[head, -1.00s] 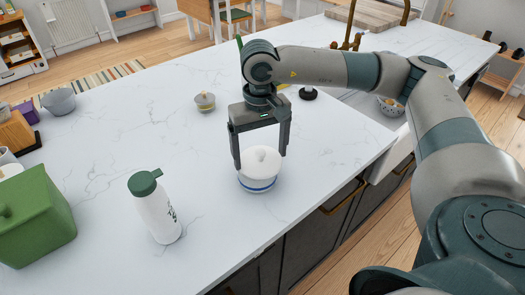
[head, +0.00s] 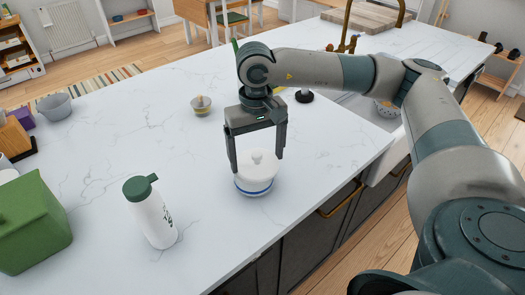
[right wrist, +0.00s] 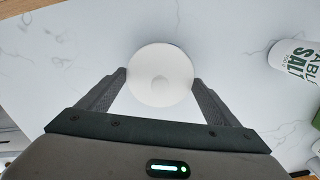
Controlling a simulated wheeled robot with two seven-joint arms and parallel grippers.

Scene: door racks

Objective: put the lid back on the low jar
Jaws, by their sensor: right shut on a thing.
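The low jar (head: 254,188), white with a blue band, stands on the marble counter near its front edge. The round white lid (head: 262,168) with a small knob is over the jar's mouth. I cannot tell whether it rests fully on the rim. My right gripper (head: 257,165) points down and is shut on the lid, one finger on each side. In the right wrist view the lid (right wrist: 160,95) sits between the fingertips (right wrist: 160,77) and hides the jar below. My left gripper is not in view.
A white bottle with a green cap (head: 153,212) stands left of the jar. A green box (head: 30,225) is at the far left. A small grey pot (head: 201,106) and a dark round thing (head: 304,96) are behind. The sink is to the right. The counter's middle is clear.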

